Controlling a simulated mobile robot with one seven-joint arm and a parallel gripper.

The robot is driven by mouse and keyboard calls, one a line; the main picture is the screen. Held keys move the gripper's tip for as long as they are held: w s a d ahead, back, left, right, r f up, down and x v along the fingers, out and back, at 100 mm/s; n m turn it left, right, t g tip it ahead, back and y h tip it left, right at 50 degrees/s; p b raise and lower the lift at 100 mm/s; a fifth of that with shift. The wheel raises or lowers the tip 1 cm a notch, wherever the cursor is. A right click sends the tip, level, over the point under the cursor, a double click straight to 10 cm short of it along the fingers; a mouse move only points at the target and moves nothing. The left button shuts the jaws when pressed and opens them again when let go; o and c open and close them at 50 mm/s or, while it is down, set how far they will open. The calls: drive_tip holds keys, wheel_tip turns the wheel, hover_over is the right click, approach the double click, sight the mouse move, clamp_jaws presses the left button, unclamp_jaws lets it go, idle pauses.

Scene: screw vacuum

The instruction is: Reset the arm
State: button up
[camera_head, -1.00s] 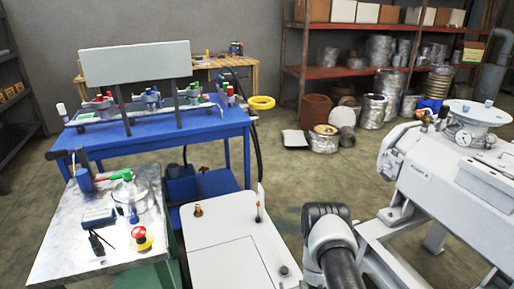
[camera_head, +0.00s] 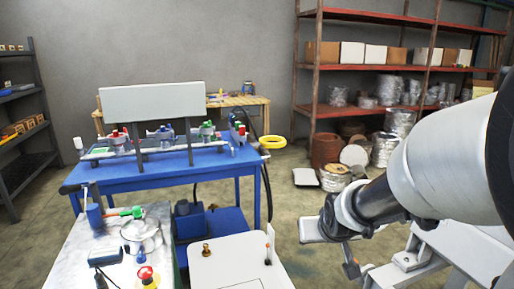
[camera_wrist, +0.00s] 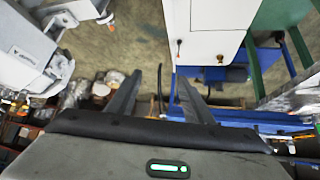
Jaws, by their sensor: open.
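My arm (camera_head: 440,160) reaches in from the right edge of the head view, its large pale link close to the camera and its dark end section pointing left and down. My gripper (camera_wrist: 158,88) shows in the wrist view with two dark fingers spread apart and nothing between them. I cannot clearly make out the fingers in the head view. The wrist view is turned over, with the floor and the white cabinet top (camera_wrist: 210,22) in its upper part.
A blue table (camera_head: 130,174) with a pale panel (camera_head: 152,101) stands at left. A metal-topped bench (camera_head: 70,245) with a pot is in front. A white cabinet (camera_head: 235,262) is at centre, a grey machine (camera_head: 465,250) under my arm. Red shelving (camera_head: 405,66) stands behind.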

drive_tip(key=s+a+r+g, duration=0.1)
drive_tip(key=s+r, duration=0.3)
drive_tip(key=s, duration=0.7)
drive_tip(key=s+r+g, duration=0.1)
drive_tip(key=s+r, duration=0.4)
drive_tip(key=s, duration=0.7)
wheel_tip(320, 180, up, 24)
drive_tip(key=p, duration=2.4)
drive_tip(key=shift+w+r+p, duration=0.2)
drive_tip(key=shift+w+p, duration=0.15)
drive_tip(key=shift+w, duration=0.05)
drive_tip(key=shift+a, duration=0.1)
